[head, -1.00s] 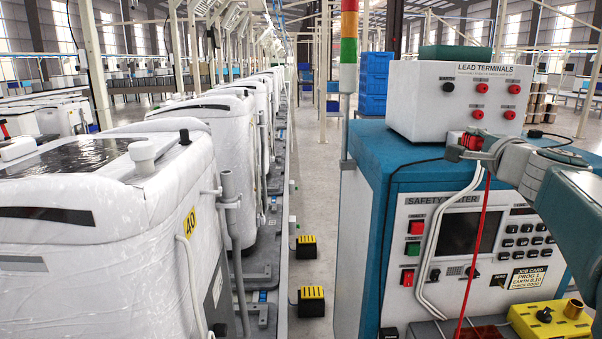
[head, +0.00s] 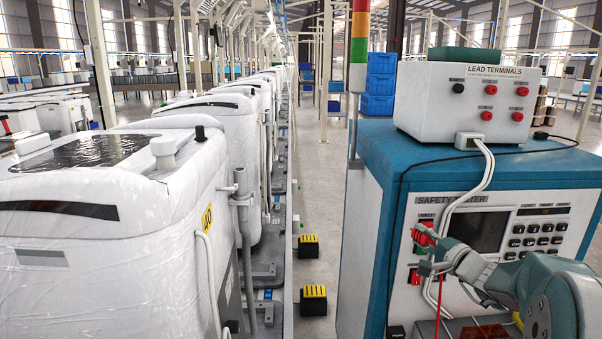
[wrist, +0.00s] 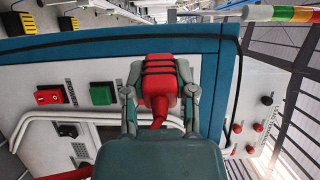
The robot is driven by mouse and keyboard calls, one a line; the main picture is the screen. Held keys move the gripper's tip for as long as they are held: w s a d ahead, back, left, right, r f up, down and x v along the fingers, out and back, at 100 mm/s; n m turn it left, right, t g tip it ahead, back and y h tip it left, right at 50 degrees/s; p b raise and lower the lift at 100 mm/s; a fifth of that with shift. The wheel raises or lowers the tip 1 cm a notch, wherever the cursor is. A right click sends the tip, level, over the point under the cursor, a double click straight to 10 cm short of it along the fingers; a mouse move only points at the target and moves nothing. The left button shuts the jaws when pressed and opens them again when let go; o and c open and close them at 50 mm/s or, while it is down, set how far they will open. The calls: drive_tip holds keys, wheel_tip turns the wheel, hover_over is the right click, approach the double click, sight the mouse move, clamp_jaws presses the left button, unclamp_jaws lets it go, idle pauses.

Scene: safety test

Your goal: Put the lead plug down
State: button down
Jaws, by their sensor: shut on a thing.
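The red lead plug (head: 423,234), with dark ridges, is held between the fingers of my gripper (head: 431,247). In the wrist view the plug (wrist: 159,82) sits between both fingers of my gripper (wrist: 159,92), in line with them. Its red lead (head: 438,300) hangs down below my gripper. My gripper is in front of the left part of the safety tester (head: 408,200), beside its screen, and hides some of the buttons. I cannot tell whether the plug touches the panel.
The lead terminals box (head: 430,105) stands on the tester, with red sockets and one black socket. White cables (head: 462,200) run down the tester front. A red-lined tray (head: 483,332) lies below, partly cut off. Wrapped white machines (head: 150,225) line the left; an aisle lies between.

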drive_tip(key=s+a+f+n+g+y, duration=0.1)
drive_tip(key=a+f+n+y, duration=0.1)
drive_tip(key=f, duration=0.6)
drive_tip(key=s+a+f+n+g+y, duration=0.1)
drive_tip(key=f+g+y, duration=0.1)
drive_tip(key=f, duration=0.6)
drive_tip(key=s+a+f+m+t+h, duration=0.1)
drive_tip(key=s+a+f, duration=0.3)
drive_tip(key=f, duration=0.3)
drive_tip(key=s+a+f+m+t+h, duration=0.1)
drive_tip(key=s+a+f+h, duration=0.1)
drive_tip(key=s+a+f, duration=0.2)
wheel_tip(320, 180, down, 3)
drive_tip(key=shift+s+a+r+t, duration=0.1)
drive_tip(key=shift+s+a+t, duration=0.15)
drive_tip(key=shift+s, duration=0.6)
drive_tip(key=shift+d, duration=0.15)
